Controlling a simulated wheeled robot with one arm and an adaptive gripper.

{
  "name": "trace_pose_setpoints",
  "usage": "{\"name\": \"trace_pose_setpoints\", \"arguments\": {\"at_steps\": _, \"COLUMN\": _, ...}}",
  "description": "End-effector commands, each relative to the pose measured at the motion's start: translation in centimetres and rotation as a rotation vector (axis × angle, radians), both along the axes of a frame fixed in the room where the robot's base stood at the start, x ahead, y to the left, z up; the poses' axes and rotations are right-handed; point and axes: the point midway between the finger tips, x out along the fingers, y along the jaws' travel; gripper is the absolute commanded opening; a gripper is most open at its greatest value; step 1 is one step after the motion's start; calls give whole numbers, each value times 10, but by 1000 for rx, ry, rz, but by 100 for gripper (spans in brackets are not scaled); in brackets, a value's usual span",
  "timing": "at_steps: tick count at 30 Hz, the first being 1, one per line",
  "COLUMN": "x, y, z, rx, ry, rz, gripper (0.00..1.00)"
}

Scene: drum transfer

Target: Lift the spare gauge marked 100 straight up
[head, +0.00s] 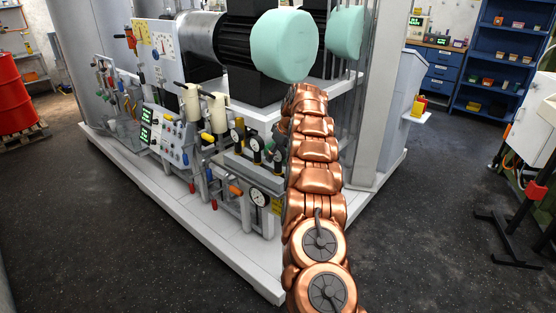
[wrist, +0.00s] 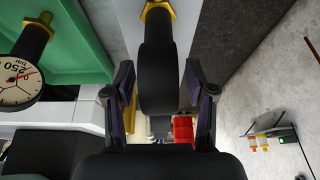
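In the wrist view a black gauge body (wrist: 157,92) with a black stem and a yellow fitting stands between the two fingers of my gripper (wrist: 158,72). The fingers are apart, with a gap at the right finger and a very narrow one at the left. The dial of this gauge faces away, so its marking is hidden. A second gauge (wrist: 16,86), with a white dial reading 250 bar, is at the left. In the head view small black gauges (head: 256,145) stand left of my arm; their numbers are too small to read. My gripper is hidden there.
A green surface (wrist: 80,45) lies behind the 250 gauge. The white skid (head: 190,218) carries valves, pipes and a round dial (head: 258,197) close to my arm. Two mint-capped motors (head: 285,46) stand above. Dark floor (head: 110,235) is clear in front of the skid.

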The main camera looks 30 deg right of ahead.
Motion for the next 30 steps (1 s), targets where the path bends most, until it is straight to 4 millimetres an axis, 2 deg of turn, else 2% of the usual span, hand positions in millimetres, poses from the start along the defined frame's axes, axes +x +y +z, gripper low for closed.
{"name": "trace_pose_setpoints", "arguments": {"at_steps": 1, "x": 0, "y": 0, "z": 0, "rx": 0, "ry": 0, "rz": 0, "gripper": 47}}
{"name": "trace_pose_setpoints", "arguments": {"at_steps": 15, "x": 0, "y": 0, "z": 0, "rx": 0, "ry": 0, "rz": 0, "gripper": 0}}
{"name": "trace_pose_setpoints", "arguments": {"at_steps": 30, "x": 0, "y": 0, "z": 2, "rx": 0, "ry": -1, "rz": 0, "gripper": 0}}
